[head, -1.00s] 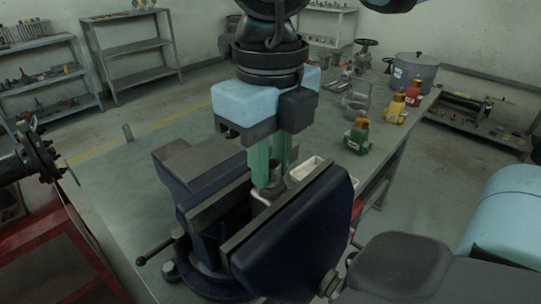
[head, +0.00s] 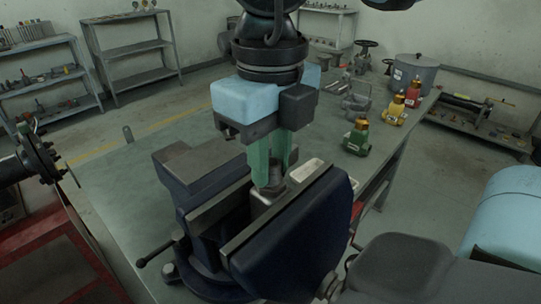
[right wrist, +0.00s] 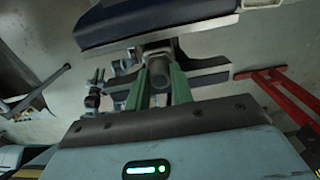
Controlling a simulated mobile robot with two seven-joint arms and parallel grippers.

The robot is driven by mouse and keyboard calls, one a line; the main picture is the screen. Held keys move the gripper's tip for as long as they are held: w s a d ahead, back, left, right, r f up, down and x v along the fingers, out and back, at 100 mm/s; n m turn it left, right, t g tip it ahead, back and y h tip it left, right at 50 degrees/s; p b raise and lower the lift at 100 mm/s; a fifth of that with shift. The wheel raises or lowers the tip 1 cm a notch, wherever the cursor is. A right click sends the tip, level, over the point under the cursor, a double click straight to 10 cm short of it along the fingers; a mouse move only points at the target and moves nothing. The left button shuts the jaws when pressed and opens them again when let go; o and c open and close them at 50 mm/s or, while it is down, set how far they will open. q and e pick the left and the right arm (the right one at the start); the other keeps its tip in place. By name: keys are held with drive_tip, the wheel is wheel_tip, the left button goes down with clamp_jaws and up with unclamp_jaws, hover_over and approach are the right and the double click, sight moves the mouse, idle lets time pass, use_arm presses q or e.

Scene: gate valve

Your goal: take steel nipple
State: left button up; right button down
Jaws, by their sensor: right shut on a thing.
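The steel nipple (head: 271,179) is a short grey cylinder over the bench vise (head: 205,185). It stands upright between the green fingers of my right gripper (head: 270,168), which is shut on it. In the right wrist view the round end of the nipple (right wrist: 160,74) shows between the two fingers (right wrist: 159,90). A pale block (head: 262,198) sits between the vise jaws just below the nipple. The head view does not clearly show whether the nipple touches it.
A small white tray (head: 306,170) lies behind the vise's front jaw. Green (head: 357,138), yellow (head: 395,109) and red (head: 412,94) valves and a grey pot (head: 416,68) stand along the bench's right side. The bench (head: 120,185) left of the vise is mostly clear.

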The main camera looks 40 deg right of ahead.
use_arm(q)
drive_tip(key=shift+s+r, duration=0.1)
drive_tip(key=shift+s, duration=0.05)
use_arm(e)
drive_tip(key=shift+r, duration=0.3)
use_arm(q)
drive_tip(key=shift+r, duration=0.1)
use_arm(e)
drive_tip(key=shift+r, duration=0.15)
